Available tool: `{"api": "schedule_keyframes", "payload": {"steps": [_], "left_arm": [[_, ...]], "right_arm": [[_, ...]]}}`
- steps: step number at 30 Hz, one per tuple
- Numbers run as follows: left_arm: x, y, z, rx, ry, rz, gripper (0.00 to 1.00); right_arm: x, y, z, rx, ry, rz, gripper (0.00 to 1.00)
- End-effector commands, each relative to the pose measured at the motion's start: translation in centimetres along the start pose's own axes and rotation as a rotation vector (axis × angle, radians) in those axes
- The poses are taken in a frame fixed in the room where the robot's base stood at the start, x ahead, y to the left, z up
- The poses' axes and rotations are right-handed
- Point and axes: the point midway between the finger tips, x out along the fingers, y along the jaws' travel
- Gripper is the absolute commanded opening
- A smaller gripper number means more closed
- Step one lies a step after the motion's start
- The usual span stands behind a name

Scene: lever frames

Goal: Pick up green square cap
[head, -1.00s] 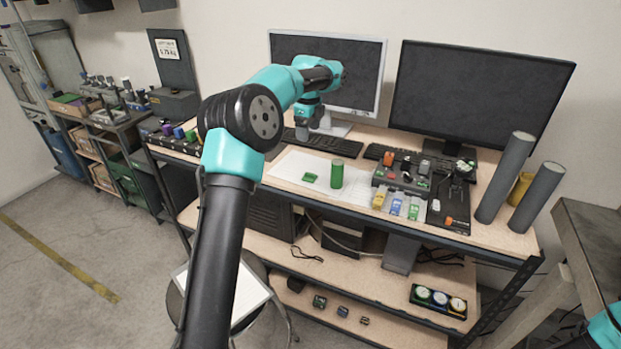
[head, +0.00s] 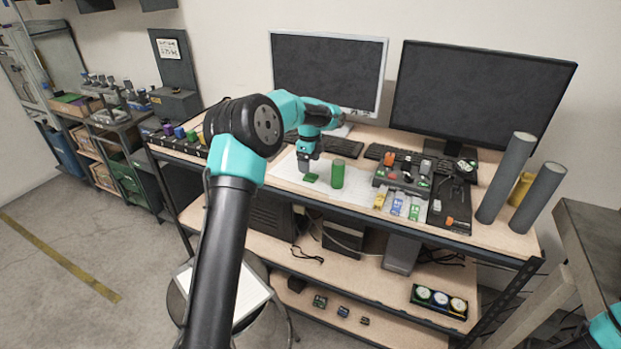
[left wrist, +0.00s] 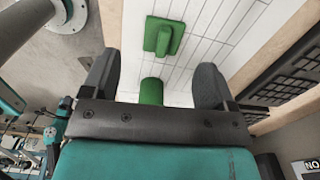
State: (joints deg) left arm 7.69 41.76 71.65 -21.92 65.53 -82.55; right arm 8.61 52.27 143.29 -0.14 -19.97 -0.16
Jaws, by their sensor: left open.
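The green square cap (head: 310,177) lies flat on the white sheet (head: 283,168) on the workbench. In the left wrist view the cap (left wrist: 164,37) shows a square plate with a raised bar, ahead of the fingertips. My right gripper is out of view.
Keyboards (head: 330,147) and two monitors (head: 481,100) stand behind. A button box (head: 405,175), coloured labelled blocks (head: 398,204) and grey tubes (head: 537,198) are to the right. The bench's front edge is close to the cap.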

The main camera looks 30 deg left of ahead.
Motion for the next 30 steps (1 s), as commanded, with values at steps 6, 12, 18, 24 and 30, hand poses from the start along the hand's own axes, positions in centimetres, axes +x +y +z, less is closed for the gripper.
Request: {"api": "schedule_keyframes", "payload": {"steps": [6,12,18,24,30], "left_arm": [[0.1,0.0,0.0,0.000,0.000,-0.001,0.80],[0.5,-0.1,0.0,0.000,0.000,-0.001,0.80],[2.8,-0.3,-0.2,0.001,0.000,0.001,0.80],[5.0,-0.4,-0.2,0.001,-0.001,0.000,0.80],[5.3,-0.4,-0.2,0.001,-0.001,-0.001,0.80]], "right_arm": [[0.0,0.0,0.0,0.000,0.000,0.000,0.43],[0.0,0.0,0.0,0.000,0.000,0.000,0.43],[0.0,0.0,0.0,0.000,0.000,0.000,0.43],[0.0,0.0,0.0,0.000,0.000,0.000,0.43],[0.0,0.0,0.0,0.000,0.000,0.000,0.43]]}}
